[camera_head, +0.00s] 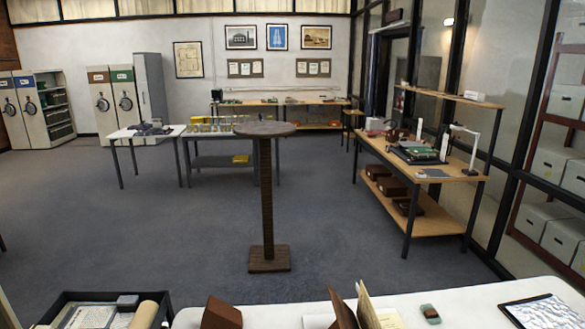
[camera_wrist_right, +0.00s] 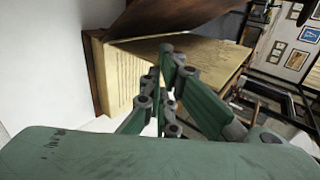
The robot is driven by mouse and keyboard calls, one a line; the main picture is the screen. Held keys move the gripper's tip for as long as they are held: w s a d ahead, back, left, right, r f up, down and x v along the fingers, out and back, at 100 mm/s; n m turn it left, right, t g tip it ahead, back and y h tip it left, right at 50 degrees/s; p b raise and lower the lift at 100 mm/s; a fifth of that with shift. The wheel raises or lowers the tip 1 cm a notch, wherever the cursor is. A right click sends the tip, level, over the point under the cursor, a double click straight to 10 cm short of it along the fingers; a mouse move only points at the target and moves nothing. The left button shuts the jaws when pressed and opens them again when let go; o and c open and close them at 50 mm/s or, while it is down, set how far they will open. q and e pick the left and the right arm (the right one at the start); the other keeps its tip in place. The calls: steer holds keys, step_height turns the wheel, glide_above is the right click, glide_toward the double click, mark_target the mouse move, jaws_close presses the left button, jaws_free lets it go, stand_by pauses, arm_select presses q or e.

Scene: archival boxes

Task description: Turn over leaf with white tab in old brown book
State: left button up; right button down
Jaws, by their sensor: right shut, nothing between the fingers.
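The old brown book (camera_head: 342,310) stands open on the white table at the bottom edge of the head view, partly cut off, with tan leaves (camera_head: 366,306) raised beside its dark cover. In the right wrist view its yellowed written pages (camera_wrist_right: 122,75) and brown cover (camera_wrist_right: 165,14) fill the upper middle. One leaf (camera_wrist_right: 212,57) stands out from the page block. My right gripper (camera_wrist_right: 167,62) is shut and empty, its fingertips overlapping the leaf in the picture; I cannot tell whether they touch. I cannot make out the white tab clearly. My left gripper is in neither view.
The white table (camera_head: 285,319) also holds a brown wedge (camera_head: 221,314), a small green block (camera_head: 430,313) and a dark-framed sheet (camera_head: 547,312). A black box (camera_head: 70,298) with papers stands at left. A round pedestal (camera_head: 265,130) stands on open carpet beyond.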

steer(key=shift+s+a+r, duration=0.1)
steer(key=shift+a, duration=0.55)
steer(key=shift+a, duration=1.2)
steer(key=a, duration=0.2)
steer(key=shift+s+a+f, duration=0.15)
steer(key=shift+a+f, duration=0.15)
steer(key=shift+f, duration=0.1)
